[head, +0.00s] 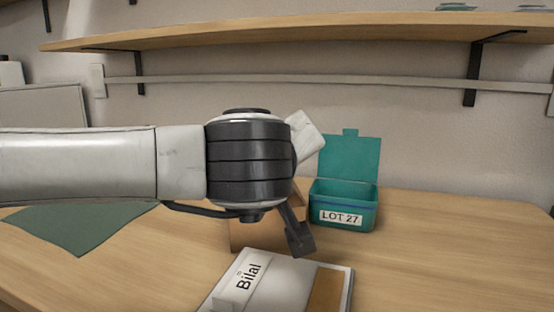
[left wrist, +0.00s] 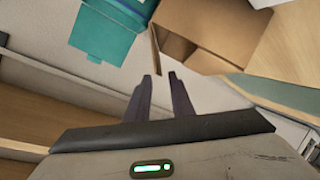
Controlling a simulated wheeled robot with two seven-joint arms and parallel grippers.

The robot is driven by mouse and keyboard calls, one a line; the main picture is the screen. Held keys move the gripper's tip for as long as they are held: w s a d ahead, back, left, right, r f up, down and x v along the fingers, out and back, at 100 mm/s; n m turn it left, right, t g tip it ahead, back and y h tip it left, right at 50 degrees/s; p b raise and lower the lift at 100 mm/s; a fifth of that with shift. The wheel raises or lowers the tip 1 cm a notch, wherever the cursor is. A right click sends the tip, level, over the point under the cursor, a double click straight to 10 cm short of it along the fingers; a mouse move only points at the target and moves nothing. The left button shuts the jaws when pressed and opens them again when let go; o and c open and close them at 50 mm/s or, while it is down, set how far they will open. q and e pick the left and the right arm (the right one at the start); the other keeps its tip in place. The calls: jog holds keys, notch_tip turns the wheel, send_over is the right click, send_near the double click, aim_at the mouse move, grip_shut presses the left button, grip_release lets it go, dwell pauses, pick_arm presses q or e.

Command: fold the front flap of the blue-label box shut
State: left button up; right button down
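A brown cardboard box (head: 240,235) stands on the table, mostly hidden behind my left arm in the head view. In the left wrist view the cardboard box (left wrist: 205,22) shows its open top and dark inside, with flaps spread. No blue label is visible on it, so I cannot confirm it is the blue-label box. My left gripper (head: 300,245) is in front of the box, pointing down. My right gripper is out of view.
A teal box (head: 343,205) labelled LOT 27 stands to the right with its lid up. A white case (head: 290,275) with a Bilal label lies in front. A green mat (head: 80,228) lies at left. A shelf (head: 330,30) runs above. The table's right side is clear.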

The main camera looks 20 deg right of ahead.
pick_arm(q)
jog(key=v, duration=0.7)
jog(key=shift+s+p, duration=0.2)
jog(key=shift+p, duration=0.25)
jog(key=shift+r, duration=0.15)
